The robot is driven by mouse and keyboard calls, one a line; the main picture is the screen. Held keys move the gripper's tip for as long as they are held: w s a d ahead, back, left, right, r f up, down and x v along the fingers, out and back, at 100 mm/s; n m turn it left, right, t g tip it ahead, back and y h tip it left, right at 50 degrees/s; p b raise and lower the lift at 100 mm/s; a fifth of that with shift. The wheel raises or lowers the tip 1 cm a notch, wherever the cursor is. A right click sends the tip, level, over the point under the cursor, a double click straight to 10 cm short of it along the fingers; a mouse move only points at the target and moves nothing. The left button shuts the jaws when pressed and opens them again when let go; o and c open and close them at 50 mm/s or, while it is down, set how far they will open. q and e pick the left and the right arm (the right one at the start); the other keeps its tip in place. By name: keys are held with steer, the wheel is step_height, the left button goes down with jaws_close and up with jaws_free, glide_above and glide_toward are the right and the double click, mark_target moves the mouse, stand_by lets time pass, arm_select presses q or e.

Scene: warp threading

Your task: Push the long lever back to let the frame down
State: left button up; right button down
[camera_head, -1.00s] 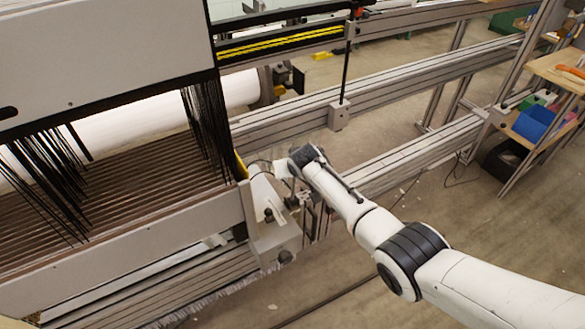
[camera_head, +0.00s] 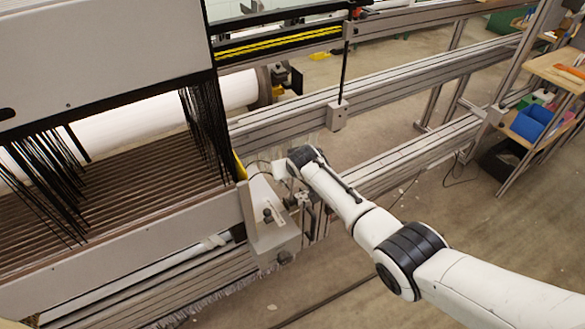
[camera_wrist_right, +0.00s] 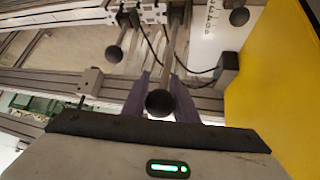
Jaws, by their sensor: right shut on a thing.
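In the right wrist view, a lever with a black ball knob (camera_wrist_right: 160,102) stands between the two dark fingers of my right gripper (camera_wrist_right: 162,95). The gripper is shut on this lever, just behind its knob, and the metal shaft (camera_wrist_right: 174,45) runs away up the picture. In the head view, my right arm reaches in from the right to the machine's near right corner; its fingers and the lever are not clear there. The large pale frame (camera_head: 100,50) hangs at the upper left with black cords (camera_head: 203,125) below it. My left gripper is not in view.
Two other ball knobs, one left (camera_wrist_right: 113,54) and one upper right (camera_wrist_right: 239,16), are near the held lever. A yellow panel (camera_wrist_right: 275,70) stands close on the right. Metal rails (camera_head: 400,90) run behind my arm.

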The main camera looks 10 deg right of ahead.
steer(key=shift+s+a+f, duration=0.25)
steer(key=shift+s+f, duration=0.1)
steer(key=shift+f, duration=0.1)
steer(key=c, duration=1.6)
jaws_free()
steer(key=shift+c, duration=0.2)
steer(key=shift+o, duration=1)
steer(key=shift+w, duration=0.15)
steer(key=shift+d+r, duration=0.1)
steer(key=shift+r, duration=0.1)
steer(key=shift+w, duration=0.1)
steer(key=p+v, duration=0.4)
steer(key=v, duration=0.6)
steer(key=shift+r, duration=0.15)
